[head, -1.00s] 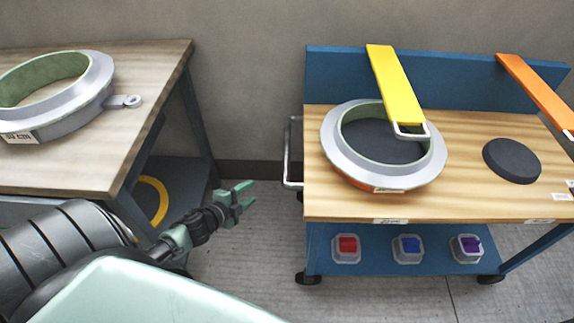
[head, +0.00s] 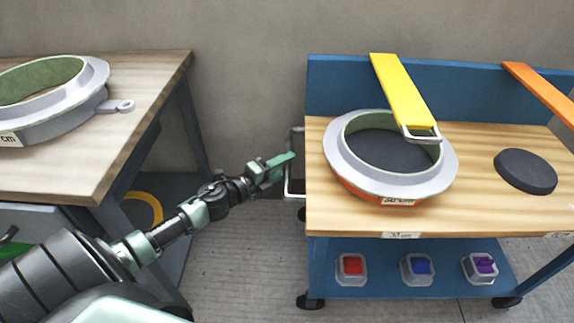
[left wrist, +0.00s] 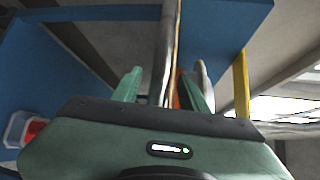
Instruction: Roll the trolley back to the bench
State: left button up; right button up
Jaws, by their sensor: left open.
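The trolley (head: 480,215) stands at the right, with a wooden top, blue back panel and blue lower shelf on castors. Its metal handle (head: 288,182) sticks out from its left side. My left gripper (head: 286,161) is open at this handle, its fingers overlapping it in the head view. In the left wrist view a grey bar (left wrist: 167,45) runs between the open fingers (left wrist: 160,92); I cannot tell whether they touch it. The wooden-topped bench (head: 130,125) stands at the left, with a floor gap between it and the trolley. My right gripper is not in view.
On the trolley lie a ring mould (head: 345,178) with a yellow strap (head: 395,85), a dark disc (head: 525,170) and an orange strap (head: 540,90). Several small boxes sit on its shelf. Another ring mould (head: 75,120) lies on the bench. A wall closes the back.

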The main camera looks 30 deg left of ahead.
pick_arm(q)
jog(key=shift+w+d+f, duration=0.1)
jog(key=shift+w, duration=0.45)
grip_shut()
dwell(1.1)
